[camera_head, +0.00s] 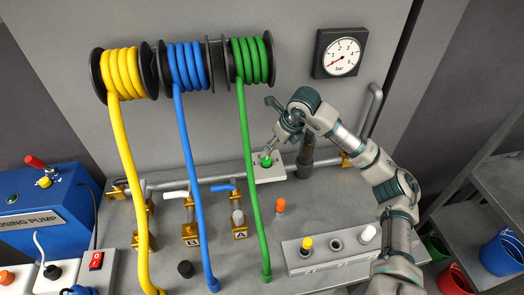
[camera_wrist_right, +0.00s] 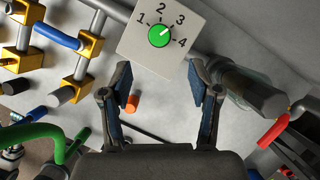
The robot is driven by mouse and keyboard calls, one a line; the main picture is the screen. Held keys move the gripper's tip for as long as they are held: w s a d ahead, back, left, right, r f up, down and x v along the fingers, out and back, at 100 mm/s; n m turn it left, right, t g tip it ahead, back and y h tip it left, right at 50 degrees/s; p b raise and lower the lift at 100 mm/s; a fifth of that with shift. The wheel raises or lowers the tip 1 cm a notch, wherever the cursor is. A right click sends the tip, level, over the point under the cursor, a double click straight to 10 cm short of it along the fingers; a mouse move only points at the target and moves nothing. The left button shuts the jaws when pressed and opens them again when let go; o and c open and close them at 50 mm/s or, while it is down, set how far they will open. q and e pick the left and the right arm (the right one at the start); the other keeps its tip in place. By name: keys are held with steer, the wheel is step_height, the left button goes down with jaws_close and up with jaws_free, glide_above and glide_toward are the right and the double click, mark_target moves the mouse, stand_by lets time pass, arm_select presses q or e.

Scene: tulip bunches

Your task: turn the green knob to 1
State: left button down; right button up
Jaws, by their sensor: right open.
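The green knob (camera_head: 266,162) sits on a small white panel (camera_head: 270,175) at the foot of the back wall, right of the green hose. In the right wrist view the knob (camera_wrist_right: 159,36) is round, with numbers 1 to 4 around its upper and right side. Its pale mark appears to point up and right, towards 3. My right gripper (camera_wrist_right: 160,82) is open and empty, its two fingers apart below the panel in that view and not touching the knob. My left gripper is not in view.
A green hose (camera_head: 246,150) hangs just left of the panel. A grey pipe (camera_head: 210,180) runs behind it, and a dark upright cylinder (camera_head: 305,155) stands right of it. An orange-capped peg (camera_head: 280,206) stands in front. A pressure gauge (camera_head: 342,56) hangs above right.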

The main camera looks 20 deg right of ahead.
mark_target(267, 160)
steer(key=b+x, duration=0.1)
steer(key=x, duration=0.8)
steer(key=shift+f, duration=0.4)
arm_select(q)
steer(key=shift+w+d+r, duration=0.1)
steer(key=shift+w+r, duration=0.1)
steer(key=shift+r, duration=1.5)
arm_select(e)
steer(key=shift+x, duration=0.75)
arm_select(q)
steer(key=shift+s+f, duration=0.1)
arm_select(e)
steer(key=c, duration=1.2)
